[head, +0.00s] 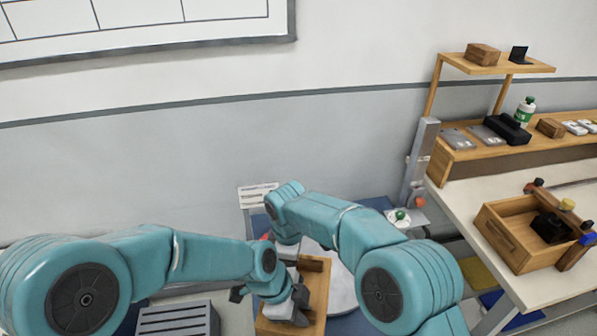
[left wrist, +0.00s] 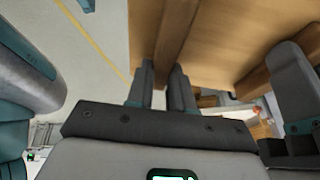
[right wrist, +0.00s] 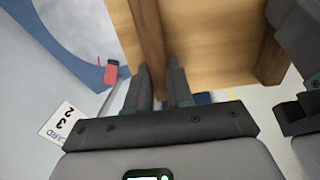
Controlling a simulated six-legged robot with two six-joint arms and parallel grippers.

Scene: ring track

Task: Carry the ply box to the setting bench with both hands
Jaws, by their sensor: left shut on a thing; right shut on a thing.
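The ply box (head: 318,292) is a light wooden box low in the middle of the head view, partly hidden behind my arms. My left gripper (head: 292,308) is at its near side; in the left wrist view its fingers (left wrist: 162,85) are shut on a wooden strip of the box (left wrist: 215,35). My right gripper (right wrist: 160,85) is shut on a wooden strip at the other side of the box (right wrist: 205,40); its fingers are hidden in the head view. A pale-topped bench (head: 463,215) stands at the right; I cannot tell whether it is the setting bench.
On that bench are an open wooden tray (head: 510,250) with tools and a raised wooden shelf (head: 470,150) with a green-white bottle (head: 524,112). A round pale surface (head: 343,290) lies beside the box. A grey slatted crate (head: 178,318) is at lower left. A wall is ahead.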

